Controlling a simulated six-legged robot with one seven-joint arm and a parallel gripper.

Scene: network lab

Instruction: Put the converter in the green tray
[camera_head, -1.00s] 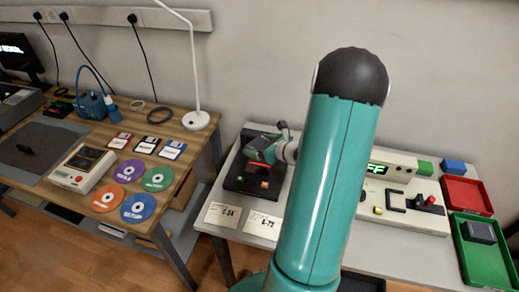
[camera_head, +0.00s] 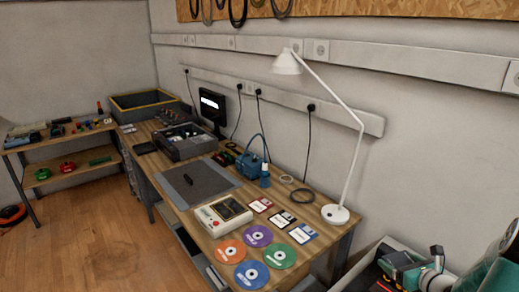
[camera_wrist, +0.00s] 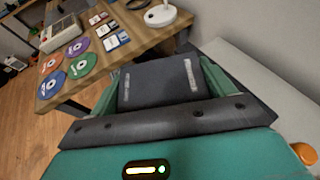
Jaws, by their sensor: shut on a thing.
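My gripper (camera_wrist: 160,85) is shut on a dark grey, box-shaped thing that looks like the converter (camera_wrist: 158,82), with pale strips on its face. The box sits between the two green fingers in the wrist view. In the head view my gripper (camera_head: 393,266) is at the lower right, over the white table, and what it holds is hard to make out there. The green tray is in neither view now.
The white table (camera_head: 386,244) shows only at its corner. A wooden bench to its left bears a white lamp (camera_head: 335,214), floppy disks (camera_head: 283,218), several coloured discs (camera_head: 257,236), a beige device (camera_head: 222,214) and a grey mat (camera_head: 196,184). A gap separates bench and table.

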